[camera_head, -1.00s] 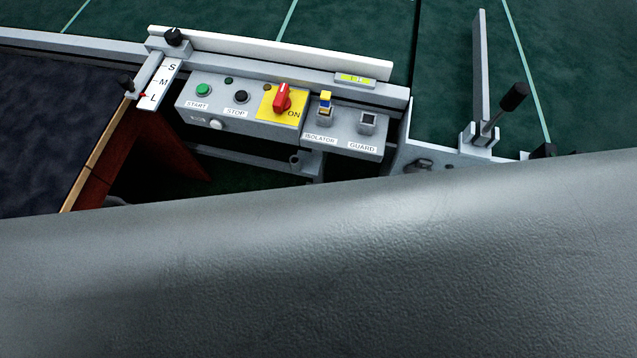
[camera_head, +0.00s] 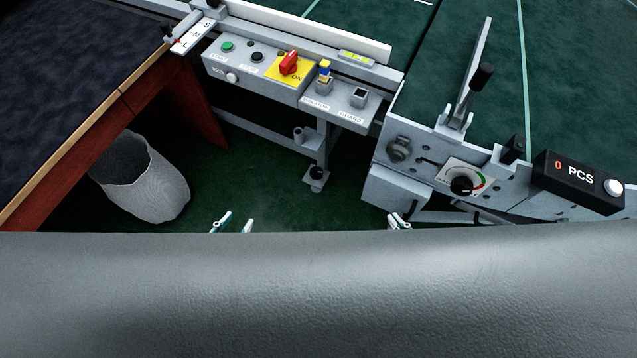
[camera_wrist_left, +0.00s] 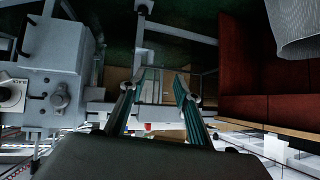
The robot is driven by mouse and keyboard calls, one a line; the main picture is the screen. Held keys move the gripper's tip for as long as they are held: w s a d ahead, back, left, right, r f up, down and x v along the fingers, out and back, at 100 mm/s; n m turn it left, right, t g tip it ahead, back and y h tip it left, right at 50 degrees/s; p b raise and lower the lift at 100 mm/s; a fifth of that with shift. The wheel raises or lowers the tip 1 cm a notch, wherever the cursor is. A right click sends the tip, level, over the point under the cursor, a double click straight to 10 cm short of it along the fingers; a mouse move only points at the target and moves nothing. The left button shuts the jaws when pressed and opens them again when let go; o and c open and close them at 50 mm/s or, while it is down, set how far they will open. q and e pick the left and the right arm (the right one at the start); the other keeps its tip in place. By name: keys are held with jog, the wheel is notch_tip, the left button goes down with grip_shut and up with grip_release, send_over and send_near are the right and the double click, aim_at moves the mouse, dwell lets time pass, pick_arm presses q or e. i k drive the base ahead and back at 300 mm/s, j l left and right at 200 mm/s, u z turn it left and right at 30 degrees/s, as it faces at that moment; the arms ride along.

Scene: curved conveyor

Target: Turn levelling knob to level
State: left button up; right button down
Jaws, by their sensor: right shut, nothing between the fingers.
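A small yellow-green level vial (camera_head: 357,57) lies on the rail behind the control box; its bubble is too small to read. A leg below the box carries a small grey knob-like part (camera_head: 298,133) on a bracket and a dark round foot (camera_head: 316,175). I cannot tell which of these is the levelling knob. My left gripper (camera_head: 236,223) is open and empty, low in the head view and left of the leg; its parted fingers also show in the left wrist view (camera_wrist_left: 161,82). My right gripper (camera_head: 400,219) is shut and empty, below the grey machine side. My body hides the grippers' lower parts.
The control box (camera_head: 262,68) has green, black and red controls. A black dial (camera_head: 462,186) and a counter reading 0 PCS (camera_head: 577,175) are at the right. The green floor between bin and leg is clear.

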aim_at(316, 173)
jog(key=k+l, duration=0.15)
jog(key=i+j+z, duration=0.15)
jog(key=j+z, duration=0.45)
jog(key=i+j+z, duration=0.15)
jog(key=z, duration=0.25)
jog(key=i+j+z, duration=0.2)
jog(key=z, duration=0.15)
